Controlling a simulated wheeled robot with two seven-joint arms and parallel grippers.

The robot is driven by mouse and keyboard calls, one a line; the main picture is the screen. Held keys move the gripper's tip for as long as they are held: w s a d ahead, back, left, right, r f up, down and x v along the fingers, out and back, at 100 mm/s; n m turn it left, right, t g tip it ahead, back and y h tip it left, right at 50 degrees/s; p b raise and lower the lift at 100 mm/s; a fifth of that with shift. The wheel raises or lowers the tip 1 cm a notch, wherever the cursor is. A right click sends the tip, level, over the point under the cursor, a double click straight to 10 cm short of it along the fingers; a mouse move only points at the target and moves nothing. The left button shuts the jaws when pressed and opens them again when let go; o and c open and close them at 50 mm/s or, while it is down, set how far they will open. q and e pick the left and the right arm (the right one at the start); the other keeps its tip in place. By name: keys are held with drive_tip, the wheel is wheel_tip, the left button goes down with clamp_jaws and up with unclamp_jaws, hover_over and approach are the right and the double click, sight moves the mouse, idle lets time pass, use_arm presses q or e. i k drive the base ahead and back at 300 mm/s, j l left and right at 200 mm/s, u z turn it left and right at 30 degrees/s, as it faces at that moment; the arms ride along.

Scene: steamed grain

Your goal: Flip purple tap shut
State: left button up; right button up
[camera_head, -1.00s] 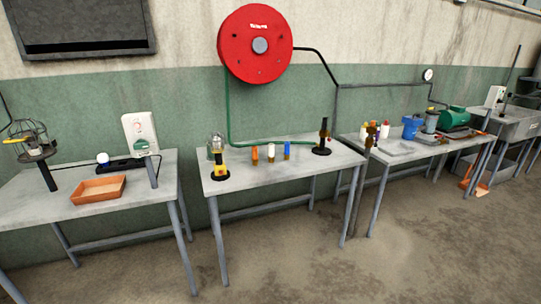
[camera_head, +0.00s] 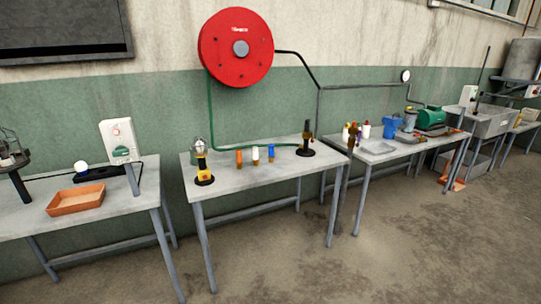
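I cannot make out a purple tap for sure at this size. A dark upright fitting with a brown top on a round black base (camera_head: 306,151) stands at the right end of the middle table (camera_head: 226,184). A yellow and black fitting (camera_head: 202,168) on a round black base stands at that table's left end. Between them stand small orange (camera_head: 239,158), white (camera_head: 255,155) and blue (camera_head: 270,154) upright pieces. A brown upright fitting (camera_head: 351,136) stands at the left end of the right table (camera_head: 371,157). Neither of my grippers is in view.
A red hose reel (camera_head: 236,48) hangs on the wall. The left table (camera_head: 110,210) holds an orange tray (camera_head: 76,198) and a white box (camera_head: 120,140). The right table holds a blue container (camera_head: 391,127) and a green tank (camera_head: 430,118). The floor in front is clear.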

sight(357, 144)
drive_tip(key=i+l, duration=0.25)
drive_tip(key=i, duration=0.3)
drive_tip(key=i+l, duration=0.25)
drive_tip(key=i, duration=0.3)
drive_tip(key=i+l+u, duration=0.1)
drive_tip(key=i+l, duration=0.2)
drive_tip(key=i, duration=0.25)
drive_tip(key=i+l, duration=0.3)
drive_tip(key=i, duration=0.2)
drive_tip(key=i+l, duration=0.3)
drive_tip(key=i, duration=0.25)
